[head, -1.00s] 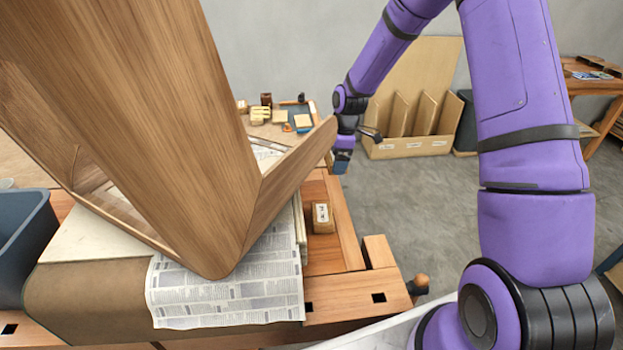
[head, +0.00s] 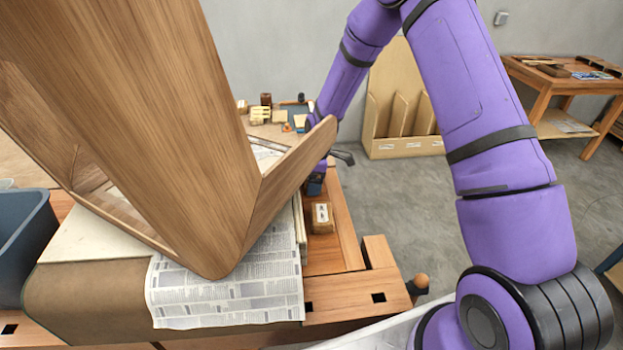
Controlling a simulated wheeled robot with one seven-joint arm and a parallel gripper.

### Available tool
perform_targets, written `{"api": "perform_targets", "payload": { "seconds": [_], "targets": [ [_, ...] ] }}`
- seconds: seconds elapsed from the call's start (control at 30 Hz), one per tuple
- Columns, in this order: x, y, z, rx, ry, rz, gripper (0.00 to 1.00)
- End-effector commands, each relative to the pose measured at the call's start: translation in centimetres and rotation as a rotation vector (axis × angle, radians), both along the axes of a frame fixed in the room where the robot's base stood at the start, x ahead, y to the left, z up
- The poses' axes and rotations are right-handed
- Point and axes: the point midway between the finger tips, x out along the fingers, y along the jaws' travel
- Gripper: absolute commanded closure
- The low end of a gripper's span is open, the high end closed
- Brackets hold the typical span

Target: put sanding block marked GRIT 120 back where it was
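A small tan block with a white label (head: 321,217) lies on the right strip of the wooden bench, beside the newspaper-covered board. Its label is too small to read, so I cannot tell whether it is the GRIT 120 block. My gripper (head: 315,187) is just behind this block, over the bench strip, pointing down. The bent wooden piece partly hides the gripper and wrist. I cannot make out the fingertips or whether anything is between them.
The large bent wood piece (head: 170,120) stands on newspaper (head: 225,295) and fills the left. Small items and a dark tray lie at the bench's far end. A bench handle (head: 421,281) sticks out at front right. A grey bin (head: 25,235) stands at left. Open floor lies right.

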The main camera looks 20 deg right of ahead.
Motion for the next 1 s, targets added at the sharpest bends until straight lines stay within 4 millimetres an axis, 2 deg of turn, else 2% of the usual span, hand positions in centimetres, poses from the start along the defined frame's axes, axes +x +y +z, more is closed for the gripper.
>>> {"api": "perform_targets", "payload": {
  "seconds": [0.3, 0.33, 0.37, 0.67, 0.77, 1.0],
  "targets": [
    [0.1, 0.0, -0.2, 0.000, -0.001, 0.000, 0.29],
    [0.1, 0.0, -0.2, 0.001, -0.002, 0.000, 0.08],
    [0.1, 0.0, -0.2, 0.001, -0.002, 0.000, 0.01],
    [0.1, 0.0, 0.1, 0.001, -0.002, 0.000, 0.00],
    [0.1, -0.1, 1.0, 0.000, -0.003, 0.000, 0.00],
    [0.0, -0.8, 5.5, 0.001, -0.006, -0.001, 0.00]
  ]
}}
